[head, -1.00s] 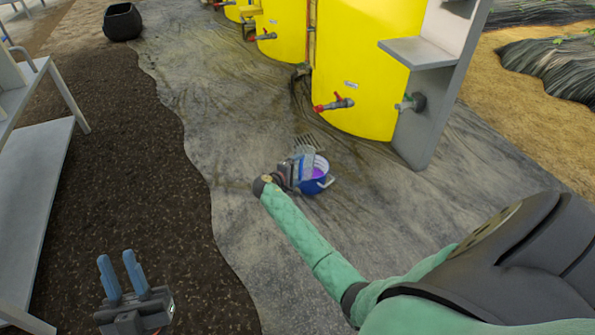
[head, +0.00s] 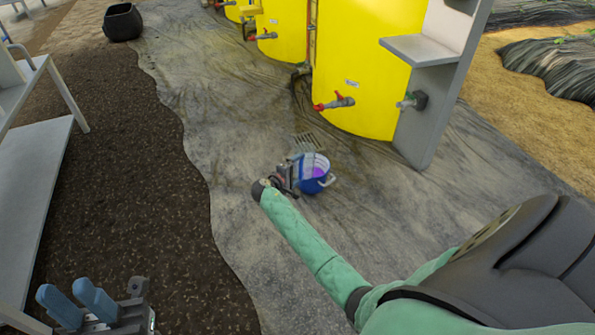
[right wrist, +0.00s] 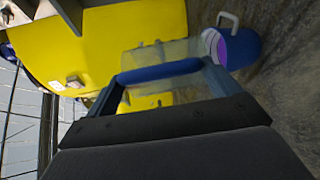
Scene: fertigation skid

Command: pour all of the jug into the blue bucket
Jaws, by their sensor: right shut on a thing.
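The blue bucket (head: 313,186) stands on the grey ground sheet in the head view, with purple liquid inside. It also shows at the upper right of the right wrist view (right wrist: 245,50), with a pale handle. My right gripper (head: 290,172) is at the bucket's left side in the head view. It is shut on the jug, which shows as a see-through body (right wrist: 178,52) with a blue bar between the fingers. The jug's mouth points toward the bucket; no purple shows in it. Its exact tilt is unclear. My left gripper (head: 64,289) is open and empty at the lower left.
A large yellow tank (head: 365,75) with a red-handled valve stands behind the bucket, next to a grey panel with a shelf (head: 420,52). A grey bench (head: 35,180) is at the left. A black pot (head: 122,22) stands far back. The ground sheet left of the bucket is clear.

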